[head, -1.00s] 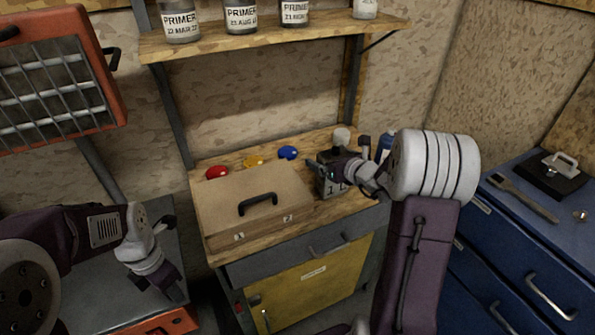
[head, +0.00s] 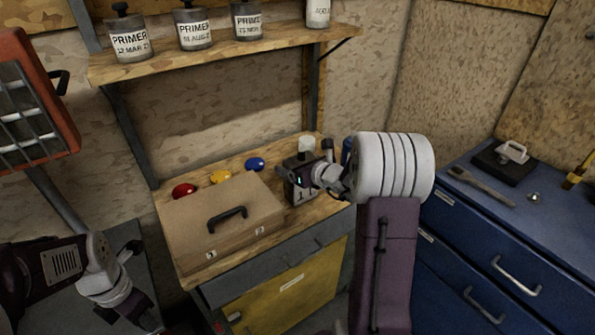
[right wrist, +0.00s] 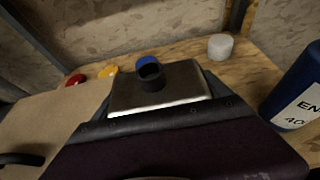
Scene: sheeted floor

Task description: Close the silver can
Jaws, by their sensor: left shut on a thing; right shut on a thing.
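The silver can (head: 301,190) stands on the wooden bench top, with dark lettering on its front. In the right wrist view its shiny top (right wrist: 180,92) carries an open-looking black neck (right wrist: 151,77). My right gripper (head: 299,172) is shut on the can, its fingers on either side in the wrist view. A white cap-like cylinder (right wrist: 221,46) stands on the bench behind the can; it also shows in the head view (head: 306,144). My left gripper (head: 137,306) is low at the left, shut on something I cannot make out.
A cardboard-brown case (head: 190,222) with a black handle lies left of the can. Red (head: 184,190), yellow (head: 221,177) and blue (head: 255,163) lids lie behind it. A blue bottle (right wrist: 300,92) stands right of the can. Primer tins (head: 195,30) line the shelf above.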

